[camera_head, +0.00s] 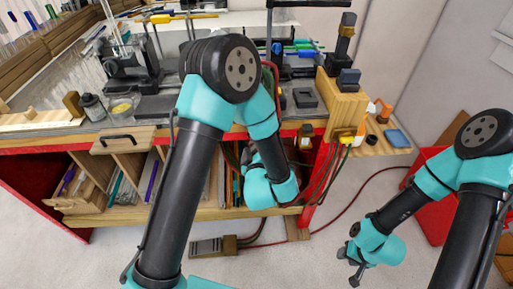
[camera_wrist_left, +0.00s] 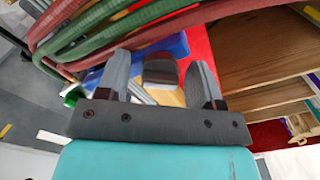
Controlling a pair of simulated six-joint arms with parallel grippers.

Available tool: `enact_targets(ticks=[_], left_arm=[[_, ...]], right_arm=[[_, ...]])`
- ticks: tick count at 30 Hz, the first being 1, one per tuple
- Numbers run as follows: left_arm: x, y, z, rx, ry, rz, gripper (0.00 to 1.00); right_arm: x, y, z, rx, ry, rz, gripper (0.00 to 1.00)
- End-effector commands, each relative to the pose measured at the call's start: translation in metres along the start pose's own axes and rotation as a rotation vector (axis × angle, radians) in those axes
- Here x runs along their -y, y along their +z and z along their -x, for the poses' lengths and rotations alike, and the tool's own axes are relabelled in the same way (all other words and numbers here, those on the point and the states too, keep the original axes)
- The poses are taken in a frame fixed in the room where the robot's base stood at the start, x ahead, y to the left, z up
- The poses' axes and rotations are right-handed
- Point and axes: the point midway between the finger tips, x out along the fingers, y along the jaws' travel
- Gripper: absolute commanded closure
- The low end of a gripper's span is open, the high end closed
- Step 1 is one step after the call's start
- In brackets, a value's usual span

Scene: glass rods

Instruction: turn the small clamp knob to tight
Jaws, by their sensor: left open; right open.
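A dark rounded block, which looks like the small clamp knob (camera_wrist_left: 160,72), shows between the two fingers of my left gripper (camera_wrist_left: 160,78) in the left wrist view. The fingers stand apart on either side of it; I cannot tell whether they touch it. In the head view my left wrist hangs at the front of the bench, and its own arm hides the fingertips and the knob. My right gripper (camera_head: 353,266) is open and empty, low over the floor at the right.
Red and green hoses (camera_wrist_left: 110,35) run close to the left fingers. Wooden compartments (camera_wrist_left: 265,60) lie to the right in the wrist view. The bench's red front edge (camera_head: 60,151), a wooden block (camera_head: 342,107) and hanging cables are near my left arm.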

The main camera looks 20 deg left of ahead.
Motion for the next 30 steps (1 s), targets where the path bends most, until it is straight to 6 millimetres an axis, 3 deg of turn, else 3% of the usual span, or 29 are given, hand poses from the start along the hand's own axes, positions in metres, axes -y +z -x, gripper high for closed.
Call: enact_targets(ticks=[7,20,30], left_arm=[[0.0001,0.0,-0.0002,0.0,0.0,0.0,0.4],[0.0001,0.0001,0.0,0.0,0.0,0.0,0.81],[0.0001,0.0002,0.0001,0.0,0.0,-0.028,0.83]], right_arm=[[0.0,0.0,0.0,0.0,0.0,0.0,0.57],[0.0,0.0,0.0,0.0,0.0,0.0,0.57],[0.0,0.0,0.0,0.0,0.0,0.0,0.57]])
